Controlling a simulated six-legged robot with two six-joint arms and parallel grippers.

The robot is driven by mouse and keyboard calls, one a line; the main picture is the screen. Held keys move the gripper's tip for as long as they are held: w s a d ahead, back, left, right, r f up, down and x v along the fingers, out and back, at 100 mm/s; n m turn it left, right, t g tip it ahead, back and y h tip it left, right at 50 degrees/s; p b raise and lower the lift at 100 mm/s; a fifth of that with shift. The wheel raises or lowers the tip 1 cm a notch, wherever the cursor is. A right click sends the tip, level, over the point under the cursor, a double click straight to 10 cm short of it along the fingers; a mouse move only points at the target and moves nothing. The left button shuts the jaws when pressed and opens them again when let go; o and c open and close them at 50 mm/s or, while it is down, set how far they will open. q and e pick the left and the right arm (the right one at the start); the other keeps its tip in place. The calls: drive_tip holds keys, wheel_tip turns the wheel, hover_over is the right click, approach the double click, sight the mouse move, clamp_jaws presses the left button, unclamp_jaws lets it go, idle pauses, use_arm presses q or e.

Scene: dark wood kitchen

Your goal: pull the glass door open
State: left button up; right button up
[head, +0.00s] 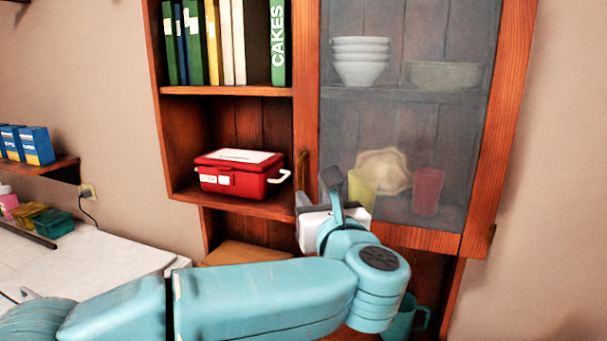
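The glass door (400,115) is on the right half of the wooden wall cabinet, with a wooden frame and a smoky pane. It looks shut. A slim brass handle (302,168) stands upright on its left frame edge. My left gripper (317,188) is at the lower left of the door, close to the lower end of the handle. Its wrist hides part of the fingers, so I cannot tell whether they are around the handle or touching it. My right gripper is not in view.
Bowls (361,62), a yellow cup (361,188) and a red cup (427,191) stand behind the glass. A red box (241,172) and books (222,42) fill the open shelves at left. A teal mug (404,318) is below. A white counter (95,265) lies at left.

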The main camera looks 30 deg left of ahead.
sight(301, 180)
use_arm(q)
drive_tip(key=p+x, duration=0.1)
drive_tip(key=x, duration=0.2)
drive_tip(key=p+x, duration=0.1)
drive_tip(key=x, duration=0.2)
drive_tip(key=shift+a+r, duration=0.15)
drive_tip(key=shift+a, duration=0.35)
drive_tip(key=shift+w+a, duration=0.2)
drive_tip(key=shift+w, duration=0.25)
drive_tip(key=shift+s, duration=0.1)
drive_tip(key=shift+a, duration=0.15)
clamp_jaws()
